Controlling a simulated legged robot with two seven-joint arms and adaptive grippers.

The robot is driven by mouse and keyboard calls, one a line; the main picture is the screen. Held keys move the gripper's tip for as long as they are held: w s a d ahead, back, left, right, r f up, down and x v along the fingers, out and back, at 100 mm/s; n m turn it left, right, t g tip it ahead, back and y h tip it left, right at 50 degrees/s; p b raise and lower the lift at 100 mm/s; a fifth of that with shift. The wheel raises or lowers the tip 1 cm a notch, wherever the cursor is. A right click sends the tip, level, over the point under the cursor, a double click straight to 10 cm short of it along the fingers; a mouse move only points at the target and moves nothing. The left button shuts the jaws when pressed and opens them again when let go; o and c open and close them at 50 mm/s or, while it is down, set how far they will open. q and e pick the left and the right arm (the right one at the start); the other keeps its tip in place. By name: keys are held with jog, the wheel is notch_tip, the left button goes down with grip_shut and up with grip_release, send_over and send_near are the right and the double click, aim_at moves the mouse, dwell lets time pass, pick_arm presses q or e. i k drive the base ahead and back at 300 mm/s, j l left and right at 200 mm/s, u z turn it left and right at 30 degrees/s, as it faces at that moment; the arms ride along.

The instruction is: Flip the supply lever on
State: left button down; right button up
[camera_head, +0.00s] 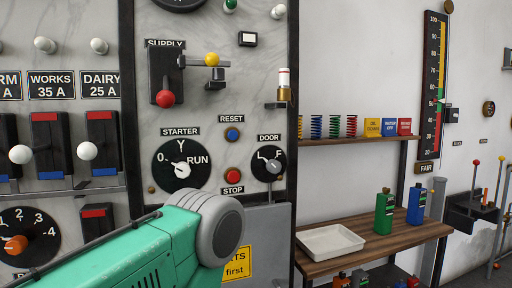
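The supply lever (166,98) is on the marble panel under the SUPPLY label (166,43). Its red knob hangs at the lower end of a black plate (164,66). Just right of the plate, a grey bar with a yellow knob (212,60) extends sideways at the plate's upper part. I cannot tell whether this bar touches the lever. My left arm, green with a grey round joint, comes in from the lower left and ends below the STARTER dial. Neither gripper shows in this view.
The STARTER dial (181,165), RESET button (232,134), STOP button (233,176) and DOOR dial (269,166) lie below the lever. Breaker switches stand at left. A wooden bench (375,252) with a white tray (330,241) and two bottles is at right.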

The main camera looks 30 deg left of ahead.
aim_at(165, 98)
jog(key=u, duration=1.4)
